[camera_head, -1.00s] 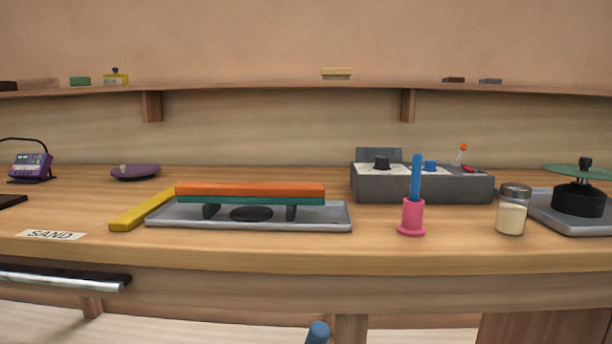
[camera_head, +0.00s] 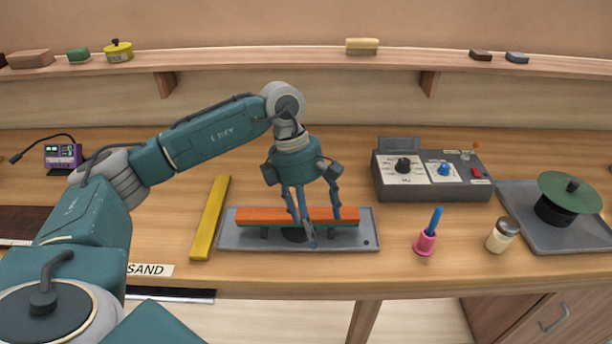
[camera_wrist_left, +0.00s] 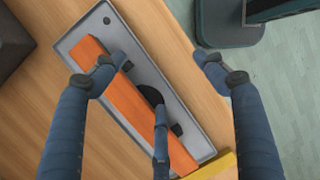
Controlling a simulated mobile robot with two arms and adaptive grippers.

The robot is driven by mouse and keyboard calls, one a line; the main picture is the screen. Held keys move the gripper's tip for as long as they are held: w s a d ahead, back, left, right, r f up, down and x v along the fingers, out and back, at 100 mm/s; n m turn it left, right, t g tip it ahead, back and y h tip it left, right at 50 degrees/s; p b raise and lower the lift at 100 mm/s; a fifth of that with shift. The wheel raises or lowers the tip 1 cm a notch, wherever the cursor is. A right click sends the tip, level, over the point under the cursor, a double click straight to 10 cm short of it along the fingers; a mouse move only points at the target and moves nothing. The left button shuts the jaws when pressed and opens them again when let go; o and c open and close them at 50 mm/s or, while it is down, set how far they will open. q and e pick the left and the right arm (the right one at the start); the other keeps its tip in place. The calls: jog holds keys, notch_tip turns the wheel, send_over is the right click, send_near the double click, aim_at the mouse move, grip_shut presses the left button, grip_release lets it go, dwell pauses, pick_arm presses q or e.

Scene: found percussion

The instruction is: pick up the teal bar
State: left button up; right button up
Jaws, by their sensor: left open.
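The teal bar (camera_head: 262,224) shows only as a thin edge beneath the orange bar (camera_head: 258,214), which lies along the top of it. Both rest on dark supports over the grey tray (camera_head: 371,235). My left gripper (camera_head: 313,222) is open and points down, its fingers in front of the right half of the bars. The wrist view shows the orange bar (camera_wrist_left: 130,100) between and below the spread fingers of the left gripper (camera_wrist_left: 160,75); no teal bar can be made out there. I cannot tell whether the fingers touch the bars. My right gripper is out of view.
A yellow bar (camera_head: 210,218) lies left of the tray. To the right stand a pink cup with a blue stick (camera_head: 426,241), a jar (camera_head: 502,235), a grey control box (camera_head: 432,180) and a tray with a green disc (camera_head: 569,192). A shelf (camera_head: 300,60) runs behind.

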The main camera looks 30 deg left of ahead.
pick_arm(q)
jog(key=w+a+r+t+y+p, duration=0.1)
jog(key=w+a+r+y+p, duration=0.15)
jog(key=a+r, duration=0.45)
jog(key=n, duration=0.1)
send_over(297, 208)
jog(key=s, duration=0.1)
jog(key=shift+h, duration=0.25)
jog(key=f, duration=0.6)
jog(key=shift+a+p, duration=0.2)
jog(key=shift+p, duration=0.2)
jog(key=f+p, duration=0.2)
jog(key=f, duration=0.2)
jog(key=shift+w+d+f+p, duration=0.2)
jog(key=shift+w+f+p, duration=0.1)
jog(key=shift+f+p, duration=0.1)
jog(key=shift+w+f, duration=0.1)
jog(key=shift+f, duration=0.45)
jog(key=c, duration=1.4)
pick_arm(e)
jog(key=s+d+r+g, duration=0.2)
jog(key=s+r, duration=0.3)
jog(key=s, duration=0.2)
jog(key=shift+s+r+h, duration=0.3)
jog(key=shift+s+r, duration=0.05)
pick_arm(q)
jog(key=shift+r, duration=0.1)
